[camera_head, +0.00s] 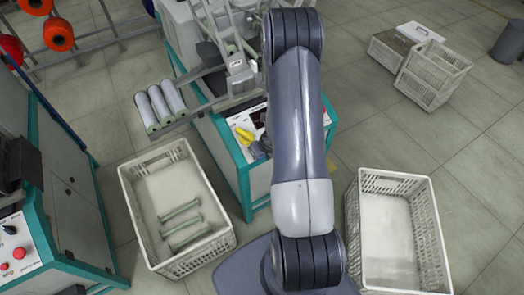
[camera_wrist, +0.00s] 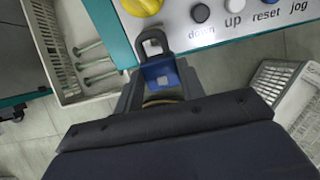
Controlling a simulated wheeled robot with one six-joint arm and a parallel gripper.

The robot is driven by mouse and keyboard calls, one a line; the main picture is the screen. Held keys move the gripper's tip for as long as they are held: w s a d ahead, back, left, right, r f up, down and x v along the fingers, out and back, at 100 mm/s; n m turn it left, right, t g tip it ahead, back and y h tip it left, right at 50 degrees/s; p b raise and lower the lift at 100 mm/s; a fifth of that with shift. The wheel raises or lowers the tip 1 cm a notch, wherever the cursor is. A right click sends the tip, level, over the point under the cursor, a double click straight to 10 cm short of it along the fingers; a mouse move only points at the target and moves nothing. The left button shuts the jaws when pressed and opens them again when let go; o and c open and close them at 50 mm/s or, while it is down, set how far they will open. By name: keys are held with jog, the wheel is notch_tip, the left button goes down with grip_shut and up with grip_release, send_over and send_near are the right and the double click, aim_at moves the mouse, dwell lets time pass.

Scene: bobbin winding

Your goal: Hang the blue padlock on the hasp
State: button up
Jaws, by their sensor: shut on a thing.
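In the wrist view the blue padlock (camera_wrist: 162,77) is between the fingers of my gripper (camera_wrist: 160,84), which is shut on its body. Its grey shackle (camera_wrist: 152,43) points away from my gripper, toward the teal-edged control panel (camera_wrist: 208,32). A yellow rounded part (camera_wrist: 142,6) on the panel is cut off by the top edge, just beyond the shackle. The shackle appears apart from it. In the head view the yellow part (camera_head: 243,136) shows left of my arm, which hides most of the panel. I cannot make out the hasp clearly.
The panel carries buttons marked down, up, reset and jog. A white crate (camera_head: 128,196) with several green rods stands left of the machine, and an empty white crate (camera_head: 354,222) stands right. Grey rollers (camera_head: 160,104) stick out at the machine's left. Floor shows between machine and right crate.

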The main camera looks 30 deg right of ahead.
jog(key=shift+w+f+b, duration=0.25)
jog(key=shift+f+b, duration=0.1)
jog(key=shift+f, duration=0.2)
jog(key=shift+f, duration=0.15)
jog(key=shift+b+x, duration=0.6)
jog(key=shift+x, duration=0.2)
jog(key=shift+w+f, duration=0.1)
jog(key=shift+s+f+b, duration=0.25)
jog(key=shift+s+b, duration=0.2)
jog(key=shift+b, duration=0.35)
dwell(0.7)
jog(key=o, duration=1.2)
jog(key=shift+o, duration=0.2)
